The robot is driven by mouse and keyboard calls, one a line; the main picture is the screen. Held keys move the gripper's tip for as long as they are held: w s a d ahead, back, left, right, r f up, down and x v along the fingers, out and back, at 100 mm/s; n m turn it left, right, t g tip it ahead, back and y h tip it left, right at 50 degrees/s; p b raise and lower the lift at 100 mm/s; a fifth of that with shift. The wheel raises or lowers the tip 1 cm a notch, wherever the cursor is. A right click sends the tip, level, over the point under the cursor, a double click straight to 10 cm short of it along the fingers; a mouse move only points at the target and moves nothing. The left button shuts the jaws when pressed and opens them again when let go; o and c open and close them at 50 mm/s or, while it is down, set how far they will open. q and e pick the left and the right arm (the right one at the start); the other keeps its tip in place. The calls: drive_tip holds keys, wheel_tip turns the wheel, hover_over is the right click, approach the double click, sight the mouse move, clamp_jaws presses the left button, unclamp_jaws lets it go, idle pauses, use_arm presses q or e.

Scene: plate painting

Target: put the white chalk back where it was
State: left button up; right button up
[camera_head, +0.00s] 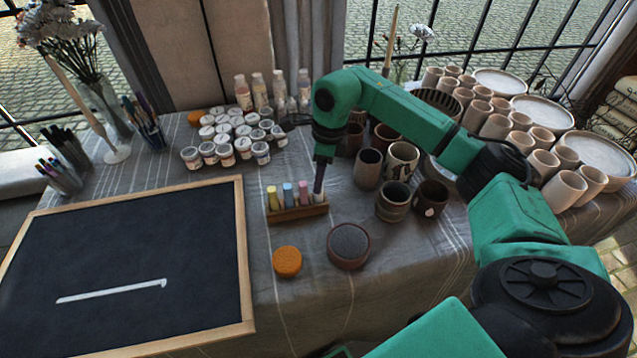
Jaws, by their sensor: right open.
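A small wooden chalk holder (290,214) stands on the cloth-covered table, right of the blackboard. Yellow (272,197), blue (288,194) and pink (304,193) chalks stand upright in it. My right gripper (319,190) points down at the holder's right end, its jaws open. A pale stub (318,198), seemingly the white chalk, shows in the right end slot just below the fingertips. The fingers hide most of it, and I cannot tell whether they touch it. My left gripper is not in view.
The framed blackboard (130,255) bears a white chalk line (112,291). Dark cups (394,201) stand close on the right; paint jars (224,154) stand behind left.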

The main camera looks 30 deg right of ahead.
wheel_tip(320, 180, up, 9)
drive_tip(key=shift+s+d+b, duration=0.3)
drive_tip(key=shift+s+d, duration=0.05)
drive_tip(key=shift+d, duration=0.1)
